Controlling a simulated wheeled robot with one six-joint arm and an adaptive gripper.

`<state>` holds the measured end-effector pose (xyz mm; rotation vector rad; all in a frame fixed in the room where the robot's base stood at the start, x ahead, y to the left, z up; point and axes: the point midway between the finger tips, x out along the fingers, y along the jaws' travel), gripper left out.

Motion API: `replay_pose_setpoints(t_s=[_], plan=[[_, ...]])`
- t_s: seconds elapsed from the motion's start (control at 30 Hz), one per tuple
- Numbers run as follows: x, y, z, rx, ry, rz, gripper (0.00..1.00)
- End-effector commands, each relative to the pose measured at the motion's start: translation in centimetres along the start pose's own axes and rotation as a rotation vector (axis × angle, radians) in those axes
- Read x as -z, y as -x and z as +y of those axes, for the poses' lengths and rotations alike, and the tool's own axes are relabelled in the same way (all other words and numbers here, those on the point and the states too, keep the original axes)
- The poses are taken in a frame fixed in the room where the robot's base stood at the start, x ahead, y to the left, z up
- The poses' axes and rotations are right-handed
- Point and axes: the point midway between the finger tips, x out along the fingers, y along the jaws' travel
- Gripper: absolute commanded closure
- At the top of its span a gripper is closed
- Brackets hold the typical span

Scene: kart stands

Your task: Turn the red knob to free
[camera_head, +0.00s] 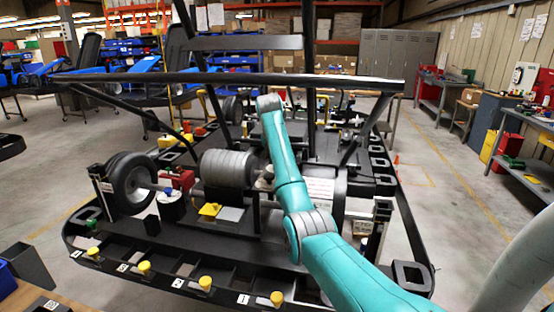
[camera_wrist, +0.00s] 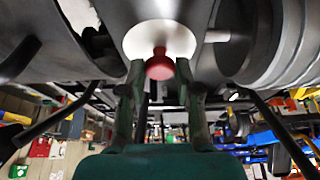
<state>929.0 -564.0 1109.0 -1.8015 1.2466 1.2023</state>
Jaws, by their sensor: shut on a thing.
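The red knob (camera_wrist: 159,65) sits at the centre of the wrist view, in front of a round white plate (camera_wrist: 160,38) on a grey housing. My gripper (camera_wrist: 160,78) has one finger on each side of the knob and is shut on it. The knob's markings cannot be read, so its setting cannot be told. In the head view my teal arm reaches over the kart stand, and the red knob and the fingertips cannot be made out there.
A black bar (camera_head: 230,78) crosses above the stand. Yellow-topped pegs (camera_head: 205,283) line the front rail. Open floor lies left.

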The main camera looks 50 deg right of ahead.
Motion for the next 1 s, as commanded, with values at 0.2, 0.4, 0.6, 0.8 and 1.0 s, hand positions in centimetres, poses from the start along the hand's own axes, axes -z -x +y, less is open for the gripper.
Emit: replay_pose_setpoints(t_s=[0.2, 0.4, 0.6, 0.8, 1.0], plan=[[0.0, 0.01, -0.18, -0.077, -0.182, -0.002, 1.0], [0.01, 0.01, -0.29, -0.139, -0.33, -0.002, 1.0], [0.03, -0.03, -0.31, -0.185, -0.44, -0.002, 1.0], [0.02, -0.09, -0.33, -0.211, -0.506, -0.003, 1.0], [0.03, -0.11, -0.33, -0.222, -0.532, -0.002, 1.0]])
